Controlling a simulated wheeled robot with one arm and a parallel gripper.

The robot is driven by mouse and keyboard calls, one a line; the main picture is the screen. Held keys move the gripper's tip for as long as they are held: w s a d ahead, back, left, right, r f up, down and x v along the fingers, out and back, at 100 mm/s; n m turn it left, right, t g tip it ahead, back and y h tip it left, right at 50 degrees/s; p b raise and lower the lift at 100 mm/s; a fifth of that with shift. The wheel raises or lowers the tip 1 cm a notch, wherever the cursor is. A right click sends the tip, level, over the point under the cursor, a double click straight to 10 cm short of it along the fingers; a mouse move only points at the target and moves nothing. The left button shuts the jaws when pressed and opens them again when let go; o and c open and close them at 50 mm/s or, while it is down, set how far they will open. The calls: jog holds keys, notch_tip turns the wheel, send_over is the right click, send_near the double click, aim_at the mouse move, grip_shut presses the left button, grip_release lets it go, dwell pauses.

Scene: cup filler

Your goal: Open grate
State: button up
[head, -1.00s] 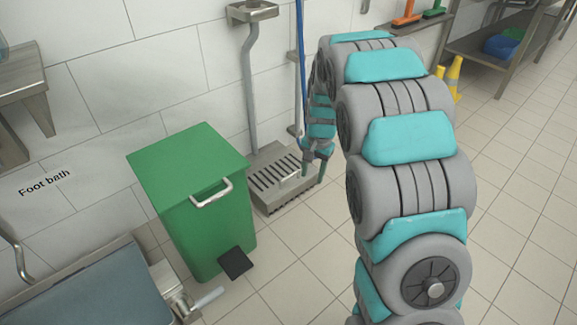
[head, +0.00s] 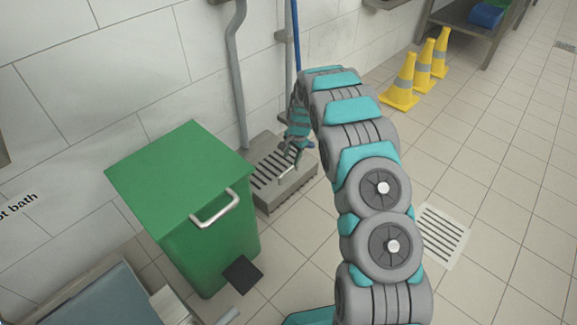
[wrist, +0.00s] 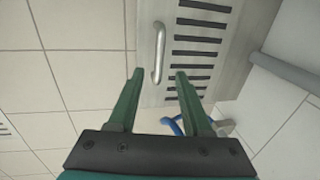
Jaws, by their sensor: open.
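The grate (head: 272,166) is a slotted metal top on a low grey box against the wall, behind the green bin. Its slots also show in the wrist view (wrist: 203,40), with a curved metal handle (wrist: 158,52) along the near edge. My gripper (wrist: 157,75) is open, with its two green fingers pointing towards the grate. The handle's lower end lies between the fingertips in the wrist picture; I cannot tell whether they touch. In the head view my gripper (head: 291,155) is over the grate's front part and partly covers it.
A green bin (head: 178,175) with a handle and black pedal stands left of the grate. A grey pipe (head: 238,75) and a blue pole (head: 296,35) rise behind it. Yellow cones (head: 402,85) and a floor drain (head: 440,235) are at right.

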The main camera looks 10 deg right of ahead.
aim_at(288, 169)
jog(key=f, duration=0.6)
jog(key=shift+w+a+f, duration=0.3)
jog(key=shift+w+a, duration=0.1)
jog(key=shift+r, duration=0.1)
grip_shut()
dwell(0.9)
